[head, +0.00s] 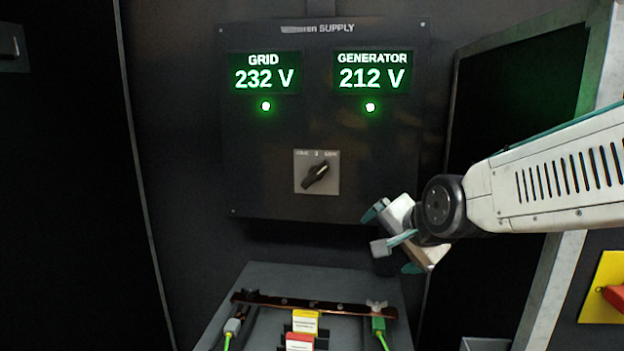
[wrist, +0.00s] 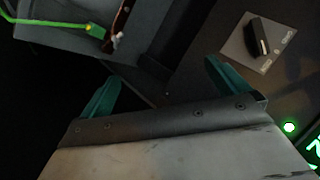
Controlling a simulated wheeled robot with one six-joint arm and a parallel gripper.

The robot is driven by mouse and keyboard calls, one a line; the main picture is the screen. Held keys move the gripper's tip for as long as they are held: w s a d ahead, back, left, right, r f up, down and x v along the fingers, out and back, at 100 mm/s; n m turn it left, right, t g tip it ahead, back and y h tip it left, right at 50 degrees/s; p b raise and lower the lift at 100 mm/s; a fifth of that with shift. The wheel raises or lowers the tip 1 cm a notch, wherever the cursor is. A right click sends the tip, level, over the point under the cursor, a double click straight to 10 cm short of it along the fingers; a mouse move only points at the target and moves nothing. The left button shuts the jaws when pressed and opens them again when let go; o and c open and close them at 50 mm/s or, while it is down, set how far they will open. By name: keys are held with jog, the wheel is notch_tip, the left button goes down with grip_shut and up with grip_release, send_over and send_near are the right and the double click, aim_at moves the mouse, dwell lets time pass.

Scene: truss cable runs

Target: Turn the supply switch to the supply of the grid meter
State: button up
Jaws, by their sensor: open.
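The supply switch (head: 317,173) is a dark knob on a light square plate, low in the middle of the supply panel (head: 270,190). Its pale pointer line tilts up and right, toward the right-hand label, which looks like GEN. The grid meter (head: 264,73) reads 232 V and the generator meter (head: 372,73) reads 212 V, each with a lit green lamp below. My gripper (head: 388,240) is open and empty, right of and below the switch. In the wrist view, the switch (wrist: 257,42) lies beyond the right finger, apart from my gripper (wrist: 162,72).
Below the panel, a grey box (head: 262,280) carries a copper bar (head: 310,304), green cables and yellow and red labelled blocks. A red handle on a yellow plate (head: 605,290) is at the far right. The space before the switch looks clear.

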jog(key=w+a+r+m+t, duration=0.2)
jog(key=w+a+m+t, duration=0.5)
jog(key=w, duration=0.6)
jog(key=m+t, duration=0.4)
jog(key=m, duration=0.5)
send_near(315, 178)
jog(key=w, duration=0.3)
jog(key=x, duration=0.7)
jog(key=shift+a+r, duration=0.1)
jog(key=shift+r, duration=0.25)
jog(key=c, duration=0.9)
